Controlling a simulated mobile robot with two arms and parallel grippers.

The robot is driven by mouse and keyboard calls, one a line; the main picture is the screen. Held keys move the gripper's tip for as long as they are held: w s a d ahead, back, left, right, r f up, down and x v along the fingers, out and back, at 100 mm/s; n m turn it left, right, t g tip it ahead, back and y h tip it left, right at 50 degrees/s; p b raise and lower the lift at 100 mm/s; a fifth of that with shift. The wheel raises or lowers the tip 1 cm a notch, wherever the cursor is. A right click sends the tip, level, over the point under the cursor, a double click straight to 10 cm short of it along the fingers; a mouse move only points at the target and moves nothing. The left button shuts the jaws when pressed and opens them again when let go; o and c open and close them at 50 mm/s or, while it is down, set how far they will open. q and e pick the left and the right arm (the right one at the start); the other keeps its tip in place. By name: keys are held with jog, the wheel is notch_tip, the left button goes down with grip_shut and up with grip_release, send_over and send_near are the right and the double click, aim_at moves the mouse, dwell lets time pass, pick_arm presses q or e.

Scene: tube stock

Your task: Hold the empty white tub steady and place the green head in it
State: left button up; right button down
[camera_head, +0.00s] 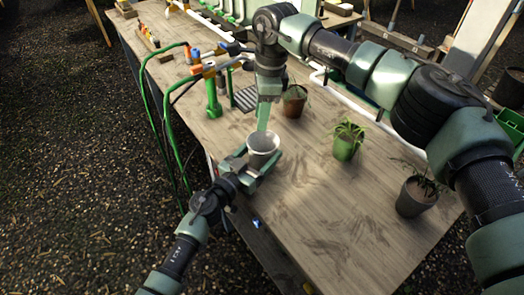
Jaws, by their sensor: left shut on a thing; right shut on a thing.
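The white tub (262,145) stands upright near the left edge of the wooden table, its open top facing up. My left gripper (252,166) reaches in from the lower left and is shut on the tub, with its green jaws beside the tub's sides. My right gripper (268,97) points down from above, just behind and over the tub. It is shut on a slim green piece, seemingly the green head (263,118), which hangs down to about the tub's rim. Whether its lower end is inside the tub cannot be told.
On the table (310,210), a brown pot (294,104) stands behind the tub, and a green pot (344,149) and dark grey pot (412,199) with plants stand to the right. A green upright fitting (212,97) and green hoses (160,115) are at left. The front table is clear.

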jog(key=shift+f, duration=3.7)
jog(key=c, duration=0.9)
grip_release()
jog(key=r, duration=0.4)
jog(key=d+r, duration=0.1)
jog(key=r, duration=0.7)
jog(key=shift+d, duration=0.2)
jog(key=shift+w, duration=0.1)
pick_arm(q)
jog(key=o, duration=1.5)
jog(key=shift+c, duration=0.2)
